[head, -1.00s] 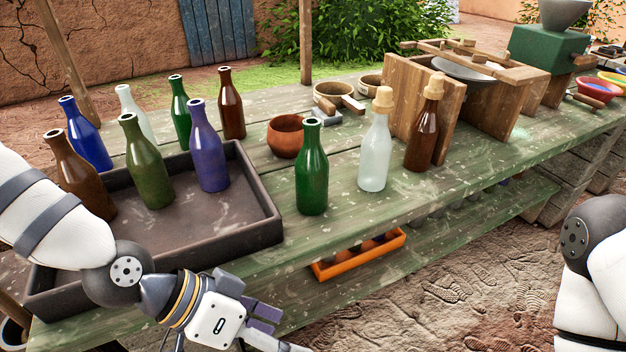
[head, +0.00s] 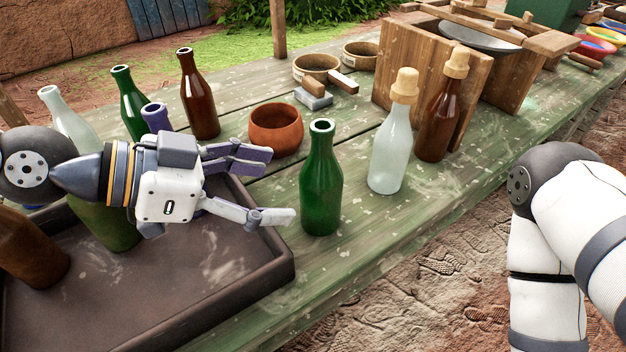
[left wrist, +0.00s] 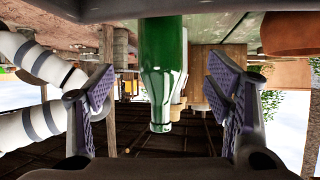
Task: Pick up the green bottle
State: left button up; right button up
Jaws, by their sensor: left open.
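A green bottle (head: 321,185) stands upright on the green plank table, just right of the dark tray. My left gripper (head: 279,186) is above the tray's right part, open and empty. Its fingers point right, toward the bottle, with a small gap in the head view. In the left wrist view the green bottle (left wrist: 163,70) appears upside down between the two open fingers (left wrist: 160,100), ahead of them. A second green bottle (head: 131,103) stands farther back, and an olive-green bottle (head: 110,228) is partly hidden behind my left arm. My right gripper is out of view.
The dark tray (head: 270,290) lies below my left gripper. A clay bowl (head: 276,128) stands behind the green bottle. A corked clear bottle (head: 390,150) and a corked brown bottle (head: 441,120) stand to its right. The table in front of the green bottle is clear.

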aim_at(321, 190)
pick_arm(q)
jog(key=x, duration=0.9)
jog(key=shift+d+r+b, duration=0.1)
jog(key=shift+r+b, duration=0.05)
jog(key=shift+b, duration=0.25)
jog(key=shift+c, duration=0.4)
jog(key=c, duration=1.3)
